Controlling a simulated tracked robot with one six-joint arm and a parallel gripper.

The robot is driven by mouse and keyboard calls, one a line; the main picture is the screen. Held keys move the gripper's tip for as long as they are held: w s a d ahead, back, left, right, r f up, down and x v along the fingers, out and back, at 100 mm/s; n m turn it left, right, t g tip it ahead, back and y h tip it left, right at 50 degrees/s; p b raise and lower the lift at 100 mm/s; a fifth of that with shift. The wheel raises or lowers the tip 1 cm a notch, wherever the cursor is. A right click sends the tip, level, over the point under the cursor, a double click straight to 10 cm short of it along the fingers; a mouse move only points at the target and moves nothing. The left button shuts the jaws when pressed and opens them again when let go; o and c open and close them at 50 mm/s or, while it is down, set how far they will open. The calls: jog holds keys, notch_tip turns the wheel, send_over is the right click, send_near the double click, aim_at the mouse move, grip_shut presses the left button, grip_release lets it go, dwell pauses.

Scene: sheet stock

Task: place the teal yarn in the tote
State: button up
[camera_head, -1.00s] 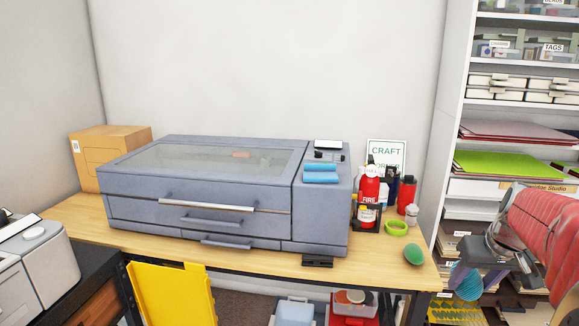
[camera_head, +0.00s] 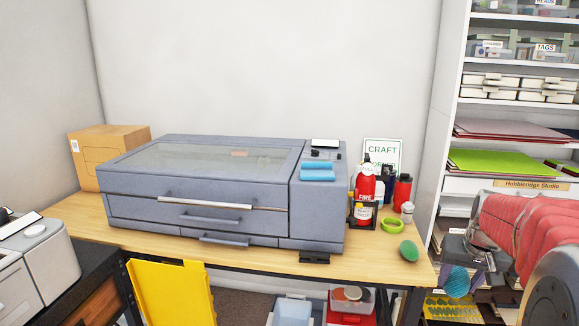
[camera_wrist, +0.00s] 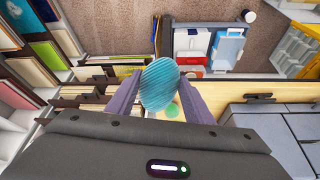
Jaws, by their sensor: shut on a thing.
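The teal yarn (camera_wrist: 161,86) is a ribbed ball between the two fingers of my gripper (camera_wrist: 160,92) in the wrist view. My gripper is shut on it. In the head view the yarn (camera_head: 457,281) hangs below my gripper (camera_head: 462,268) at the lower right, in front of the shelving and beyond the table's right end. A light blue open bin (camera_head: 292,312) is on the floor under the table, and shows in the wrist view (camera_wrist: 228,47) too. I cannot tell whether it is the tote.
A green ball (camera_head: 409,250) lies near the right edge of the wooden table (camera_head: 385,262). A large grey machine (camera_head: 205,190) fills much of the table. White shelving (camera_head: 440,110) stands at the right. Beside the blue bin is a red-based bin (camera_head: 350,306) with things inside.

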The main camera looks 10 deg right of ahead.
jog(key=w+a+f+n, duration=0.2)
jog(key=a+f, duration=0.3)
jog(key=a, duration=0.5)
jog(key=w+a+f+n+y, duration=0.1)
jog(key=w+a+f, duration=0.2)
jog(key=a, duration=0.7)
jog(key=w+a+f+n+y, duration=0.1)
jog(key=w+a+f+n, duration=0.1)
jog(key=a+f, duration=0.5)
jog(key=w+a, duration=0.1)
jog(key=a, duration=0.3)
jog(key=shift+w+f+n, duration=0.15)
jog(key=shift+w+n, duration=0.1)
jog(key=shift+n, duration=0.05)
jog(key=d, duration=0.7)
jog(key=shift+t, duration=0.3)
